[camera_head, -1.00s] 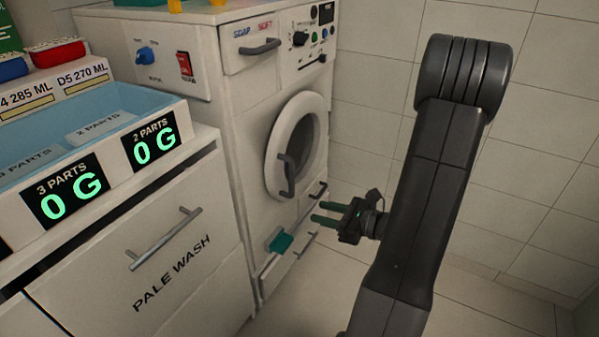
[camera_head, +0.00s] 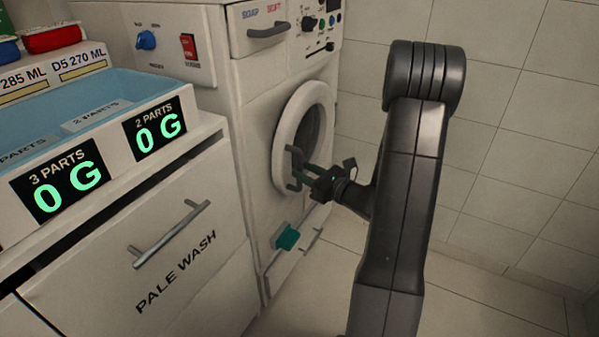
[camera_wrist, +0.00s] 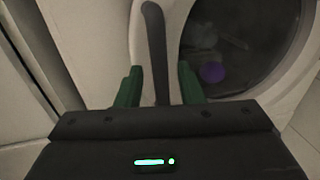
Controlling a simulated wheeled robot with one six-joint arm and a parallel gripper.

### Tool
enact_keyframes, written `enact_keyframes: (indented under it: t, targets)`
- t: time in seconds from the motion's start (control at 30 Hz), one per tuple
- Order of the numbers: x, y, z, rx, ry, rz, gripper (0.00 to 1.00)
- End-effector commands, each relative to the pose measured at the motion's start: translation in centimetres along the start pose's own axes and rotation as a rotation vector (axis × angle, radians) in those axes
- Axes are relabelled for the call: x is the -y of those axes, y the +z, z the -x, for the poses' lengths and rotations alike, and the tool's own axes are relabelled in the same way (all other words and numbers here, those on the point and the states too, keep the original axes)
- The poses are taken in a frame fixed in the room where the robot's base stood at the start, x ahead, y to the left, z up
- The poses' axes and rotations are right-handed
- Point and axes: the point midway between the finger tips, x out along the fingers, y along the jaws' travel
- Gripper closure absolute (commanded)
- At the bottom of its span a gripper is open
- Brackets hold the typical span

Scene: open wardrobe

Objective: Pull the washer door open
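The washer door (camera_head: 301,133) is a white ring with dark glass, closed on the washer's front (camera_head: 262,157). Its dark vertical handle (camera_head: 292,165) is on the left side of the ring. My gripper (camera_head: 303,172) is at the handle, its green fingers pointing towards it. In the wrist view the handle (camera_wrist: 155,50) runs down between the two open fingers of my gripper (camera_wrist: 160,88), with a gap on either side. The handle's lower end is hidden behind my gripper there. A purple item (camera_wrist: 212,72) shows through the door glass (camera_wrist: 240,45).
A pale wash cabinet (camera_head: 190,265) with a bar handle stands left of the washer, with a blue tray (camera_head: 120,85) on top. A teal tab (camera_head: 287,237) sits low on the washer. Tiled wall (camera_head: 500,120) and open floor (camera_head: 470,300) lie to the right.

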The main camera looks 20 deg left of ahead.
Motion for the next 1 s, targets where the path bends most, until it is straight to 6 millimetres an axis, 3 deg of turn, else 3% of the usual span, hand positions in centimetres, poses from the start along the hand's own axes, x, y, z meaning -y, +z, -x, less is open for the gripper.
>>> enact_keyframes:
  t: [0.2,0.53,0.73,1.0]
  targets:
    - [0.0,-0.1,-2.2,-0.001,0.001,0.002,0.66]
    - [0.0,0.0,-2.5,-0.001,0.0,0.001,0.66]
    - [0.0,0.0,-2.5,-0.001,0.0,0.001,1.0]
    - [0.1,0.0,-2.3,-0.001,0.004,0.001,1.0]
